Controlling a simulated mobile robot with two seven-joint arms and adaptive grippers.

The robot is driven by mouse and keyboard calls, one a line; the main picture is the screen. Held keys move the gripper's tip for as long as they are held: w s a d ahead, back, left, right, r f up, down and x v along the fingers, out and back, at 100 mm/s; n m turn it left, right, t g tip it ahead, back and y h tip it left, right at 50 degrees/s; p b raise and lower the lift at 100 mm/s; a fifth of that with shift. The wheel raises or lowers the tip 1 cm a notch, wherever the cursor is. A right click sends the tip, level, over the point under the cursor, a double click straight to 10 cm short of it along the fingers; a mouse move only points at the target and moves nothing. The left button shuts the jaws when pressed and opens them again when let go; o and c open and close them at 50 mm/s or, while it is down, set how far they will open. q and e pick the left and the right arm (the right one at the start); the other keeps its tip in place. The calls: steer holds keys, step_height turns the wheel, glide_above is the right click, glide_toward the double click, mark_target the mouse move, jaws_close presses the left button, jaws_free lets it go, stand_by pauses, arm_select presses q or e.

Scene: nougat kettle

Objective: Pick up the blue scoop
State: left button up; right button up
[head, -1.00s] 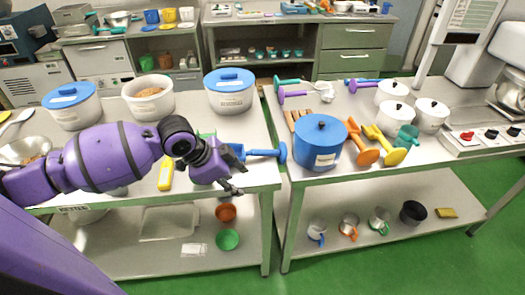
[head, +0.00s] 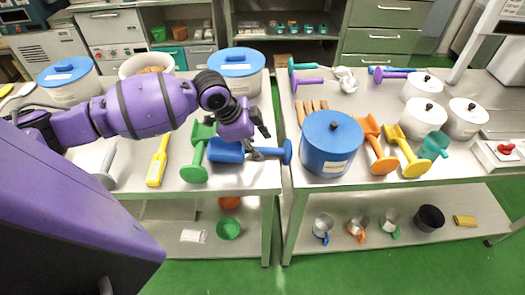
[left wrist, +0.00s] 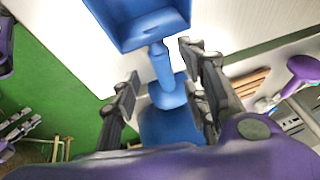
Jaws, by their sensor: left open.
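The blue scoop (head: 228,151) lies on the left table near its right edge, its handle pointing right. In the left wrist view the scoop's bowl (left wrist: 152,22) is at the top, with the handle running down from it. My left gripper (head: 259,141) is open at the scoop's handle. In the left wrist view its fingers (left wrist: 160,68) stand on either side of the handle, with gaps visible. Part of the handle is hidden by the fingers in the head view. What looks like my right gripper (left wrist: 20,128) is cut off at the left edge of the left wrist view.
A green scoop (head: 196,152) lies close to the left of the blue one, and a yellow-handled tool (head: 158,162) is further left. A blue pot (head: 331,150) stands on the right table across a gap. White tubs with blue lids (head: 236,65) stand behind.

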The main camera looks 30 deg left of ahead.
mark_target(261, 148)
arm_select(q)
steer(key=x, duration=0.2)
steer(key=shift+w+f, duration=0.3)
steer(key=shift+w+d+f, duration=0.1)
steer(key=shift+f, duration=0.05)
steer(key=c, duration=1)
jaws_close()
arm_select(e)
steer(key=shift+w+a+r, duration=0.15)
steer(key=shift+w+a, duration=0.05)
steer(key=shift+w, duration=0.2)
steer(key=shift+w+a+r, duration=0.15)
steer(key=shift+w, duration=0.2)
arm_select(q)
steer(key=shift+r, duration=0.2)
arm_select(e)
steer(key=shift+s+d, duration=0.1)
steer(key=shift+d, duration=0.05)
